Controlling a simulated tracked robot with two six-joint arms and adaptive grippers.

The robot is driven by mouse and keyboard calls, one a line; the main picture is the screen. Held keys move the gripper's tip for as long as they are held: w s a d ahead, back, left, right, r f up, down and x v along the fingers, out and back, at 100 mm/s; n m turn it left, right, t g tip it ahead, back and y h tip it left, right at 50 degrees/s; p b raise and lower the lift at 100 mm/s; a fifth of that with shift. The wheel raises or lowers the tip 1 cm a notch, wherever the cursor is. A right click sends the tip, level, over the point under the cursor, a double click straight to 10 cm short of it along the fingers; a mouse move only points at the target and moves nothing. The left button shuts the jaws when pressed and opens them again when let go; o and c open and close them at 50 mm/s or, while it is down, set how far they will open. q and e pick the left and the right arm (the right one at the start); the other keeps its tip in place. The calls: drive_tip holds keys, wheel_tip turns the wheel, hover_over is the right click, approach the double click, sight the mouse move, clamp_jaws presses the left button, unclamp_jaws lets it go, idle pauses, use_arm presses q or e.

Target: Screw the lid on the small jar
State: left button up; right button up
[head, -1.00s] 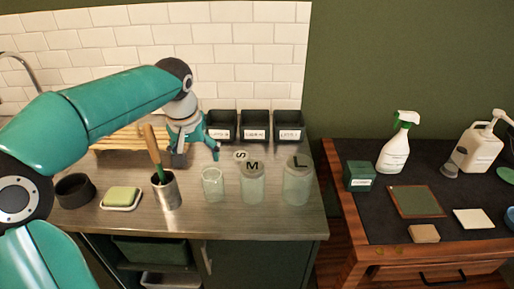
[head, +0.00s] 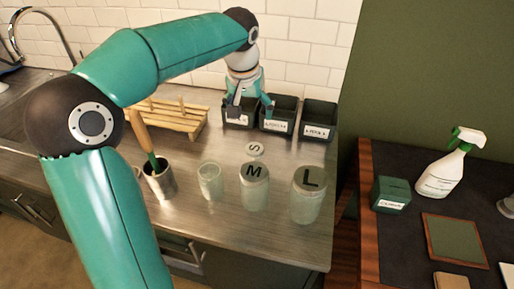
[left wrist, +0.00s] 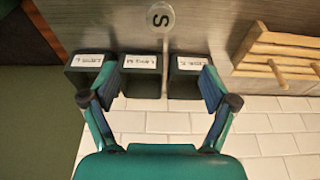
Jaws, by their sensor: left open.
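The small jar (head: 210,181) is clear glass, upright and without a lid on the counter, leftmost of three jars. My left gripper (head: 253,110) is open and empty in front of the back wall, above the black bins and behind the lid. In the left wrist view its spread fingers (left wrist: 160,90) have only bins and tiles between them. My right gripper is out of view.
The M jar (head: 254,192) and L jar (head: 308,201) stand lidded to the right. Labelled black bins (head: 279,118) line the wall. A metal cup (head: 160,184) with a wooden-handled tool stands left of the small jar, and a wooden rack (head: 175,121) behind it.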

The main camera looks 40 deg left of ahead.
use_arm(q)
hover_over(255, 148)
drive_tip(key=s, duration=0.1)
drive_tip(key=f, duration=1.1)
drive_tip(key=shift+s+d+f, duration=0.15)
drive_tip(key=shift+d+f, duration=0.05)
drive_tip(key=shift+d, duration=0.15)
drive_tip(key=shift+f+p, duration=0.4)
drive_tip(key=p+x, duration=0.1)
drive_tip(key=x, duration=0.3)
drive_tip(key=shift+f, duration=0.25)
drive_tip(key=c, duration=0.9)
